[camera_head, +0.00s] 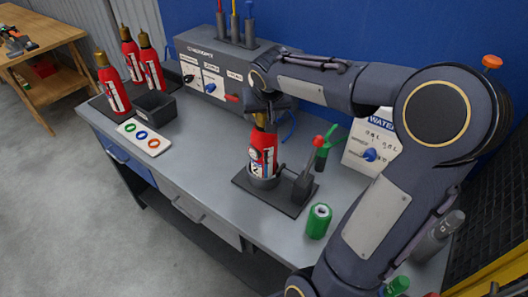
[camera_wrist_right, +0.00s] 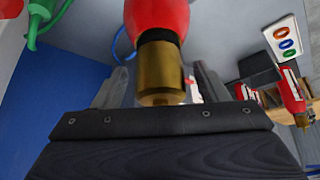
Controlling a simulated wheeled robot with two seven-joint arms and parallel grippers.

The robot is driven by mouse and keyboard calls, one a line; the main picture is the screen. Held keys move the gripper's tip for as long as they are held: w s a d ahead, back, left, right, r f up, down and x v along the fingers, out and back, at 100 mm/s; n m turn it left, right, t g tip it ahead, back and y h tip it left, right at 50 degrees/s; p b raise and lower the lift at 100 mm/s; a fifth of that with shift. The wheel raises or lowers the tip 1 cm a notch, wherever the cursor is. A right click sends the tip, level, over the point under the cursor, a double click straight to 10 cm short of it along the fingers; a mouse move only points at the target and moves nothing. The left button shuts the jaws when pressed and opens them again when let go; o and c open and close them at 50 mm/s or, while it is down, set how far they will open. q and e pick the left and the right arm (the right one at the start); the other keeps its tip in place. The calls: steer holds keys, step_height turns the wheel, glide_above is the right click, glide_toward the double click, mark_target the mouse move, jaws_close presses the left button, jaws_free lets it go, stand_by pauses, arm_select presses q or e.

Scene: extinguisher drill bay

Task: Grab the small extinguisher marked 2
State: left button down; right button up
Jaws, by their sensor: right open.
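The small red extinguisher marked 2 (camera_head: 262,155) stands upright in the holder of a dark base plate (camera_head: 297,205) on the bench. My right gripper (camera_head: 264,108) is directly above it, at its brass top. In the right wrist view, the brass top (camera_wrist_right: 159,70) and red body (camera_wrist_right: 158,14) of the extinguisher show between the two spread fingers of the right gripper (camera_wrist_right: 160,88). The gripper is open, one finger on each side of the brass top. Whether a finger touches it cannot be told. My left gripper is in neither view.
A red-knobbed lever (camera_head: 304,180) stands on the base plate's right. A green cylinder (camera_head: 318,221) is in front. Several red extinguishers (camera_head: 112,90), a dark bin (camera_head: 155,106) and a ringed card (camera_head: 144,138) are at left. A grey console (camera_head: 205,67) stands behind.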

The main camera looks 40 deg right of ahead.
steer(key=shift+w+d+f, duration=0.15)
steer(key=shift+w+f, duration=0.05)
steer(key=shift+f, duration=0.35)
jaws_close()
steer(key=shift+w+r, duration=0.1)
steer(key=shift+r, duration=0.15)
